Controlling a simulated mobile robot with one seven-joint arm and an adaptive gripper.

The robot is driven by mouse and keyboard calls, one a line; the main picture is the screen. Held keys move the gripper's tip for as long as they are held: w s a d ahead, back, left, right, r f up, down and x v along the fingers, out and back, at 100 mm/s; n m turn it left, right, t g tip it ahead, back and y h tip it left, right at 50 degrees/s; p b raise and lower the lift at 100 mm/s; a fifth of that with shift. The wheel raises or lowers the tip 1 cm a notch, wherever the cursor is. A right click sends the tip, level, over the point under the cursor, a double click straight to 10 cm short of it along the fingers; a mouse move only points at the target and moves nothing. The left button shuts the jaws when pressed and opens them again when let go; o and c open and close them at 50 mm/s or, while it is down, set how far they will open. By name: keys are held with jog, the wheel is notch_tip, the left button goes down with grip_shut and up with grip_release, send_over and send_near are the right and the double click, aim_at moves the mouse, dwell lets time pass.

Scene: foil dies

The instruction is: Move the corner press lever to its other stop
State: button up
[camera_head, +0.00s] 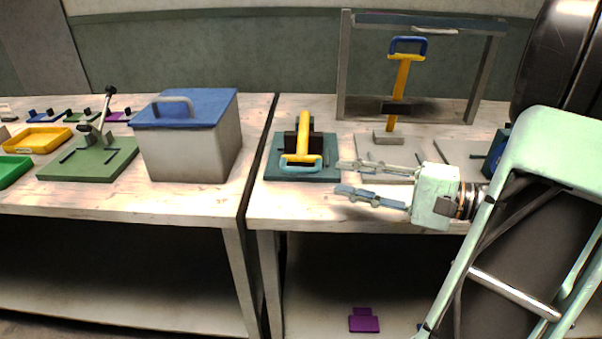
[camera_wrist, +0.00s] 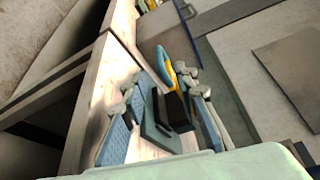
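A press on a dark teal base (camera_head: 272,170) stands at the front left of the right bench. Its yellow lever (camera_head: 301,138) is folded low toward the bench's front edge, and its light-blue handle (camera_head: 301,164) is at the near end. A second yellow lever (camera_head: 400,82) with a dark blue handle stands upright on a grey base. The frames do not show which is the corner press. My gripper (camera_head: 340,177) is open and empty, just right of the light-blue handle, apart from it. In the wrist view, the folded yellow lever (camera_wrist: 168,76) shows between the spread fingers.
A grey frame (camera_head: 343,75) stands around the upright lever. Left across a gap between benches are a grey box with a blue lid (camera_head: 190,145), a green plate with a black-knobbed lever (camera_head: 92,162), and yellow and green trays. A purple piece (camera_head: 364,322) lies below the right bench.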

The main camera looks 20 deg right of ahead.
aim_at(307, 171)
jog(key=x, duration=1)
jog(key=shift+w+a+f+b, duration=0.1)
jog(key=shift+a+b, duration=0.15)
jog(key=shift+b, duration=0.15)
grip_shut()
